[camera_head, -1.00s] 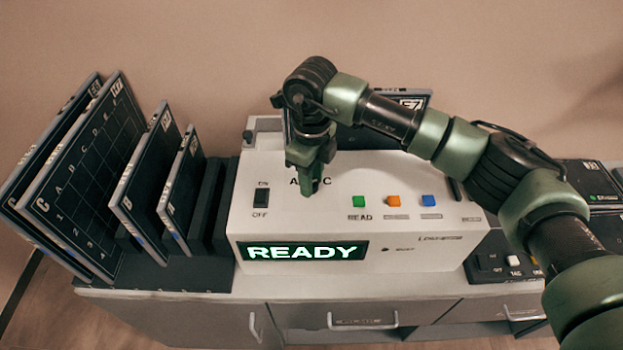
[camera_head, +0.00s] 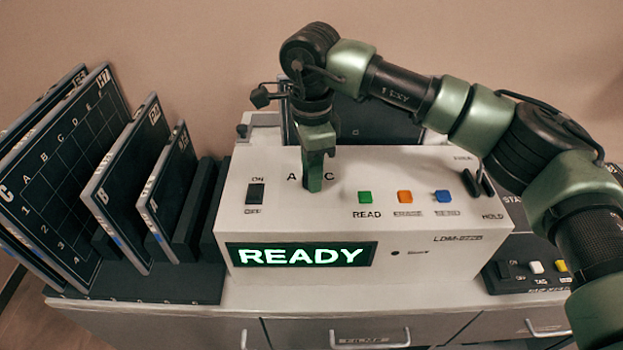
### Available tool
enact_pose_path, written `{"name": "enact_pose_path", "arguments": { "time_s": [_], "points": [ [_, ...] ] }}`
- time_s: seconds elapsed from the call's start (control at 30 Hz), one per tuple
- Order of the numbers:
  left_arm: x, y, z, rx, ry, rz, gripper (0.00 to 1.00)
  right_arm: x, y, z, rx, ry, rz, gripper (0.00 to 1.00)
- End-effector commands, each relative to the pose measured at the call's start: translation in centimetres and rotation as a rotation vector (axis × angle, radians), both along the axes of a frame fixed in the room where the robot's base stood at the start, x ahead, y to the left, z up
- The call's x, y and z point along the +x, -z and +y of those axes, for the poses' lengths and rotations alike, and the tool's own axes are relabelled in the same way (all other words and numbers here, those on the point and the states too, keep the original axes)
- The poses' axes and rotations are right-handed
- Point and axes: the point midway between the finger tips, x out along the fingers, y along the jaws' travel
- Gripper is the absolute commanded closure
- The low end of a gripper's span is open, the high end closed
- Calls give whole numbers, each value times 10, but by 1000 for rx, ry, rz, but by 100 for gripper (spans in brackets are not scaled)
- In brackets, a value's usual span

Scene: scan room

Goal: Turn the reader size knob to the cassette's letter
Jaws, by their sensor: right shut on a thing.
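The reader (camera_head: 300,215) is a white box with a lit READY display (camera_head: 301,254). On its top, the letters A (camera_head: 291,178) and C (camera_head: 328,176) show on either side of my right gripper (camera_head: 314,185). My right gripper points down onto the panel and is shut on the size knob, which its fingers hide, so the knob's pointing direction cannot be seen. A cassette (camera_head: 360,125) stands upright in the back of the reader, partly behind my arm; its size letter is not readable. My left gripper is not in view.
A rack (camera_head: 150,285) at left holds several upright cassettes, some lettered C (camera_head: 60,165) and B (camera_head: 125,190). An ON/OFF switch (camera_head: 255,194) and green (camera_head: 365,197), orange (camera_head: 405,197) and blue (camera_head: 442,196) buttons flank the gripper. A dark tag box (camera_head: 530,270) sits at right.

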Motion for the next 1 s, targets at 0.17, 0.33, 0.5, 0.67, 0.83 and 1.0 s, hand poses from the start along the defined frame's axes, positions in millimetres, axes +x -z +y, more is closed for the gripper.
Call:
{"name": "enact_pose_path", "arguments": {
  "time_s": [0.17, 0.33, 0.5, 0.67, 0.83, 1.0],
  "points": [
    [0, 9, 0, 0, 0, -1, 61, 2, -1, 0, 3, -102, -5, 100],
    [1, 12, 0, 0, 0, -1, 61, 2, -2, 0, 4, -165, -5, 100],
    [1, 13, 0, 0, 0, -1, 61, 2, -2, 1, 4, -196, -5, 100],
    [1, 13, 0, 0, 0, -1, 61, 2, -3, 1, 4, -205, -5, 100],
    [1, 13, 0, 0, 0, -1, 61, 2, -3, 1, 4, -204, -5, 100],
    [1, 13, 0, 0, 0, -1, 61, 2, -3, 1, 4, -204, -6, 56]
  ]
}}
